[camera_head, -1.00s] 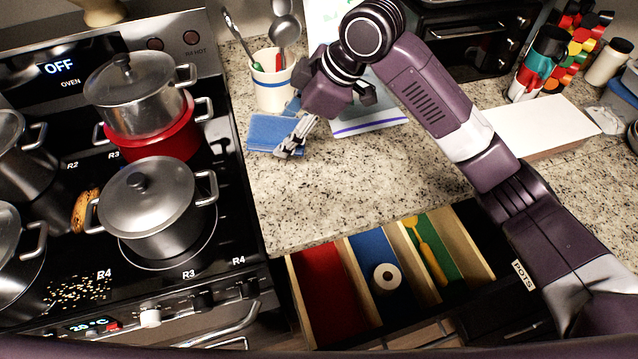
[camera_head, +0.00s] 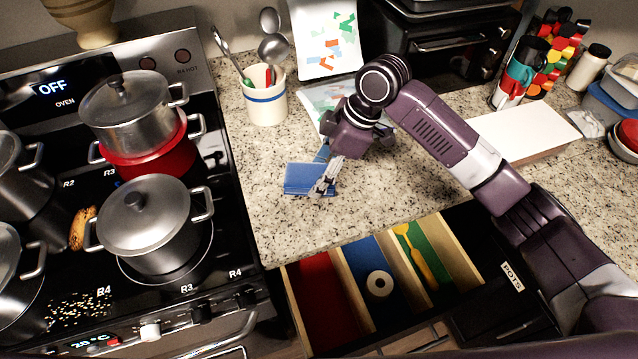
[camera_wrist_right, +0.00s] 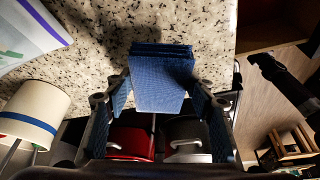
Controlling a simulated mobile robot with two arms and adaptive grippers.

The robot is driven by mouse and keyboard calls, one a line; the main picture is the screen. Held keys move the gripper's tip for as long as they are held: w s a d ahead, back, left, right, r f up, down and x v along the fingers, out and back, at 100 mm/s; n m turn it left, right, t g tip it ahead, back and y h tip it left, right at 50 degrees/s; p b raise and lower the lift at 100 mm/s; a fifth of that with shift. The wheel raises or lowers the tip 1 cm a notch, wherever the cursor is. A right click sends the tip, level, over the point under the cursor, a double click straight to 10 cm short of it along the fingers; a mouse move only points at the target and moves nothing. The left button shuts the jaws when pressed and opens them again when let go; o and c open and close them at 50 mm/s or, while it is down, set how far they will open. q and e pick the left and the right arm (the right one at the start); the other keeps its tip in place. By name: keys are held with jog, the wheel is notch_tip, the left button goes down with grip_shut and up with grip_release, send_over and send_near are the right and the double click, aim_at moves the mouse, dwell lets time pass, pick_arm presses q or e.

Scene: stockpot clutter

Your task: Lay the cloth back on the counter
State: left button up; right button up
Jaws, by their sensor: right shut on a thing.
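The cloth (camera_head: 306,180) is blue and folded. In the head view it shows over the granite counter (camera_head: 345,212), in front of the utensil crock and right of the stove. My right gripper (camera_head: 326,176) is shut on it. In the right wrist view the folded cloth (camera_wrist_right: 160,85) sits between the two fingers of my right gripper (camera_wrist_right: 160,100), and dark shadow shows beside it on the counter. Whether the cloth touches the counter is hard to tell. My left gripper is not in view.
A crock (camera_head: 265,104) of utensils stands at the back, with printed bags behind. An open drawer (camera_head: 441,227) with coloured compartments juts out below the counter's front edge. The stove with several pots, including a red one (camera_head: 160,155), is at left. A white board (camera_head: 525,130) lies at right.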

jog(key=shift+f+p, duration=0.45)
jog(key=shift+f, duration=2.3)
jog(key=o, duration=1)
jog(key=b+v, duration=0.2)
jog(key=v, duration=1)
